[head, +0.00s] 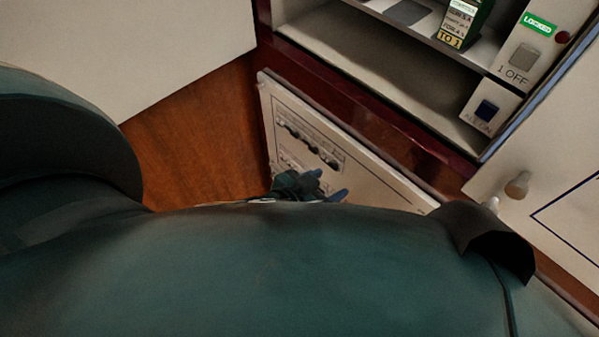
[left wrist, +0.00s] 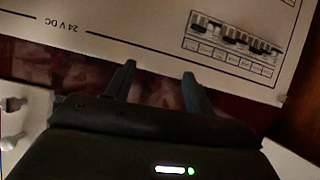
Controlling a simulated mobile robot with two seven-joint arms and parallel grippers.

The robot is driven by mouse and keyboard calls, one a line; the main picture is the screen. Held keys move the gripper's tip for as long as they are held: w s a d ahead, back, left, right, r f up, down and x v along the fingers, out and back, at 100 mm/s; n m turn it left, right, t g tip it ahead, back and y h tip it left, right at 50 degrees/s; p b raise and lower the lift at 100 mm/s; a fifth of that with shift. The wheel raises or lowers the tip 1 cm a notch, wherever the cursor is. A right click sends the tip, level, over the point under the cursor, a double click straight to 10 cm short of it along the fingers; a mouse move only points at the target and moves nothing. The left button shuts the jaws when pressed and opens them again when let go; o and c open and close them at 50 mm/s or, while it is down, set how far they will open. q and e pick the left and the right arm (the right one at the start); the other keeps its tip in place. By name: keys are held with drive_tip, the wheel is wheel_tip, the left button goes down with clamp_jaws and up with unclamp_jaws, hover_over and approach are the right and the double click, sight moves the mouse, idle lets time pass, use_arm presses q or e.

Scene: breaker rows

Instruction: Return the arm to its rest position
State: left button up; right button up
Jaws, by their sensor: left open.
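My left gripper (head: 328,185) shows small at the middle of the head view, partly hidden behind my own large teal body. Its two dark fingers are apart with nothing between them. In the left wrist view the open fingers (left wrist: 159,70) point up toward a white breaker panel (left wrist: 130,30) marked "24 V DC". A framed row of dark breaker switches (left wrist: 232,42) is on that panel. The panel also shows in the head view (head: 375,180), tilted, with the gripper in front of its lower part. I cannot tell whether they touch. My right gripper is not in view.
A dark red frame (head: 350,110) borders the panel below an open white shelf (head: 370,60). A green box (head: 465,22) and a unit with a green "LOCKED" label (head: 540,24) are at the upper right. A round knob (head: 517,184) sticks out at right. Brown wood floor (head: 200,135) lies left.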

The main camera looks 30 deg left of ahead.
use_arm(q)
drive_tip(key=s+a+f+g, duration=0.1)
drive_tip(key=s+a+f, duration=0.1)
drive_tip(key=s+f, duration=0.3)
drive_tip(key=shift+s+a+f+y, duration=0.15)
drive_tip(key=shift+s+a+y, duration=0.15)
drive_tip(key=shift+s, duration=0.4)
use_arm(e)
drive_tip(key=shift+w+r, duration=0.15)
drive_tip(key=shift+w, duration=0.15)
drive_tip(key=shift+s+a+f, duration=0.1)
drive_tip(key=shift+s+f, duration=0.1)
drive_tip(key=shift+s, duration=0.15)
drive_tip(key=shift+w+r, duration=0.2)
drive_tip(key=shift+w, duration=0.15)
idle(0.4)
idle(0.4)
